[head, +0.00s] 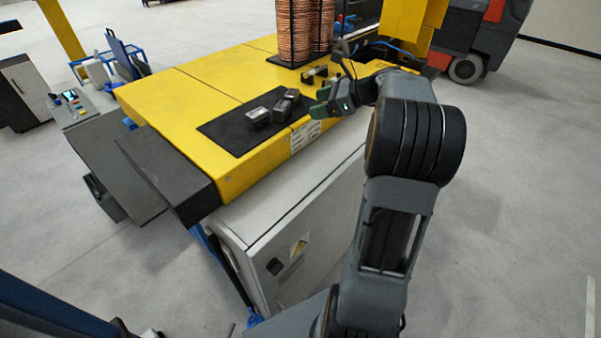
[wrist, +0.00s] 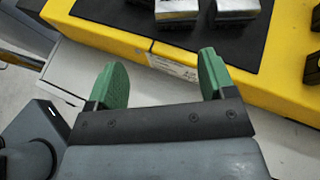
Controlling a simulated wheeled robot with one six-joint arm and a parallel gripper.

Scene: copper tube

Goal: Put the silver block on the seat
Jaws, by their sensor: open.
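Metallic blocks lie on a black mat (head: 228,131) on the yellow machine top. One silver-topped block (head: 257,118) is at the left; a darker-looking one (head: 283,109) is close to its right. The wrist view shows two silver-sided blocks, left (wrist: 177,13) and right (wrist: 237,10), cut off by the top edge. My gripper (head: 322,102) is open and empty, right of the blocks near the machine's front edge. Its green fingertips are spread in the wrist view (wrist: 160,77), short of the blocks. Small black brackets (head: 314,75) stand behind it; I cannot tell whether these are the seat.
Copper coils (head: 305,30) stand at the back of the yellow top (head: 190,95). A grey cabinet (head: 300,225) is below the front edge. Black parts (wrist: 313,68) show at the wrist view's right edge. The mat's left part is clear.

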